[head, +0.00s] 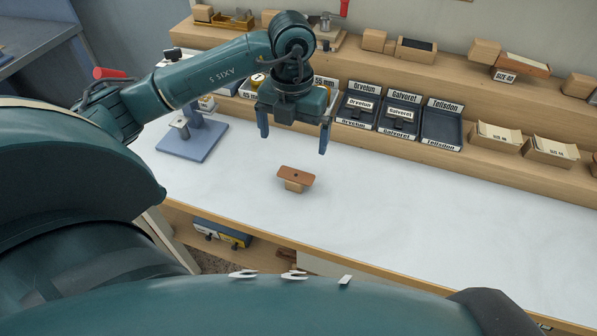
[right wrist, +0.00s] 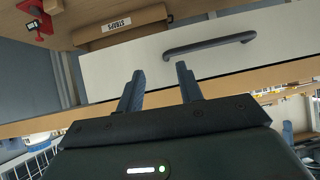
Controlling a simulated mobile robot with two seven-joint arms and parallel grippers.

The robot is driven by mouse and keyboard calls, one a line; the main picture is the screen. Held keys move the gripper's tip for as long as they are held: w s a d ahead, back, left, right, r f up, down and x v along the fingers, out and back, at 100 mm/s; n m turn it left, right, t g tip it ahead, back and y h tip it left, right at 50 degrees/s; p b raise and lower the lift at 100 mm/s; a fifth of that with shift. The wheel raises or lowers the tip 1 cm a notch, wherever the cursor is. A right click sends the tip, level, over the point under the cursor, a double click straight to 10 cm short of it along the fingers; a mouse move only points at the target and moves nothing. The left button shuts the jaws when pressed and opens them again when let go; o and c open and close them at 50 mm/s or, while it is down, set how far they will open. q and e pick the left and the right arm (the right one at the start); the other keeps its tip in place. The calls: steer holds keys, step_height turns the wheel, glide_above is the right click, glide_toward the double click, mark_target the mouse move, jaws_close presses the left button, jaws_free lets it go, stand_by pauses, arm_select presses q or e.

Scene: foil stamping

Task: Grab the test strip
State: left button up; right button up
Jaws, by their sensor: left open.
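A small brown strip (head: 296,176) with a dark spot lies on a little wooden block (head: 294,187) on the white worktop; I take it for the test strip. My left gripper (head: 294,138) is open and empty, fingers pointing down, above and behind the strip in the head view, apart from it. My right gripper (right wrist: 161,82) shows in the right wrist view with its two fingers apart and nothing between them. It faces a pale drawer front with a dark handle (right wrist: 209,44). The strip is not seen in the right wrist view.
The white worktop (head: 420,210) is clear around the block and to its right. A blue-grey stand (head: 192,140) is at the left. Labelled black trays (head: 398,117) and wooden boxes (head: 550,150) line the back shelf. A bin labelled STRAPS (right wrist: 118,27) shows near the drawer.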

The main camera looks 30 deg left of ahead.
arm_select(q)
glide_above(296, 175)
steer(key=f, duration=0.4)
steer(key=shift+s+a+f, duration=0.1)
steer(key=shift+a+f, duration=0.1)
steer(key=shift+f, duration=0.1)
steer(key=f+p, duration=0.1)
steer(key=f, duration=0.3)
steer(key=shift+d+f+p, duration=0.1)
steer(key=shift+d+p, duration=0.1)
steer(key=shift+p, duration=0.15)
steer(key=shift+f, duration=0.55)
steer(key=shift+f, duration=0.25)
steer(key=c, duration=1)
